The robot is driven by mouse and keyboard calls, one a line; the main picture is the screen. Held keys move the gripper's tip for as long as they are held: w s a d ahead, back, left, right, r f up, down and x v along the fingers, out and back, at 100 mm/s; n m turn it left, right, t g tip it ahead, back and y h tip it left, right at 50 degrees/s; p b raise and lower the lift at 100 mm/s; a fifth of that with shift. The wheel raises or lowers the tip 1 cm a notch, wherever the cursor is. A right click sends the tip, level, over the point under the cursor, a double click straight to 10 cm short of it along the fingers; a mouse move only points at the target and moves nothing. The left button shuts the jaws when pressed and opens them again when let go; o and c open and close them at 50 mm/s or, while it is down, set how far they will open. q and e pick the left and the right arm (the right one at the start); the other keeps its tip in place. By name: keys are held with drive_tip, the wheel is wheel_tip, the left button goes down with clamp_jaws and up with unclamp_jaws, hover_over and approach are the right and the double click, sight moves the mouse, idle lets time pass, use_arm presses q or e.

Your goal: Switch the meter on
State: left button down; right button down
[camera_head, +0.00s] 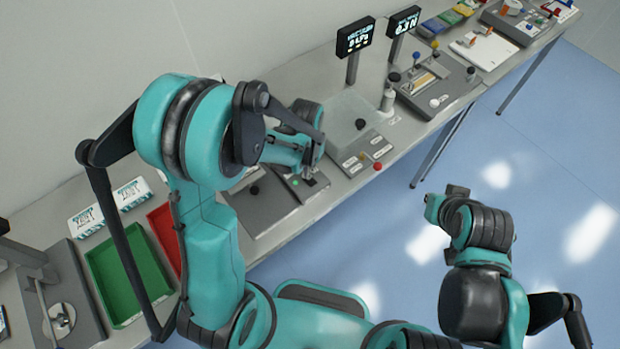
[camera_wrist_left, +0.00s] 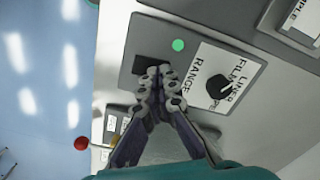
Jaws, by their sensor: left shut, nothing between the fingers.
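In the left wrist view, a grey panel carries a black rocker-like square (camera_wrist_left: 150,69), a lit green round lamp (camera_wrist_left: 178,45) and a black knob (camera_wrist_left: 219,87) on a white plate with "RANGE" lettering. I take this panel as the meter. My left gripper (camera_wrist_left: 158,72) is shut and empty, its fingertips over the lower edge of the black square; I cannot tell whether they touch it. In the head view my left gripper (camera_head: 310,176) is low over the same panel, beside the green lamp (camera_head: 295,182). My right arm's end (camera_head: 457,190) is over the floor, fingers unclear.
Displays reading 0 kPa (camera_head: 355,36) and 6.3 N (camera_head: 404,20) stand on posts behind. A red knob (camera_head: 377,166) is to the right of the left gripper. Green (camera_head: 128,277) and red (camera_head: 163,228) trays lie to the left. Blue floor lies in front of the bench.

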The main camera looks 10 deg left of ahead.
use_arm(q)
drive_tip(key=shift+r+p, duration=2)
drive_tip(key=shift+r, duration=1.15)
drive_tip(key=s+a+n+t+b, duration=0.1)
drive_tip(key=s+a+t+b, duration=0.3)
drive_tip(key=b, duration=1.2)
drive_tip(key=s+t, duration=0.3)
drive_tip(key=s, duration=0.3)
drive_tip(key=shift+s+a+f+n, duration=0.15)
drive_tip(key=shift+a+n, duration=0.15)
drive_tip(key=shift+a, duration=0.05)
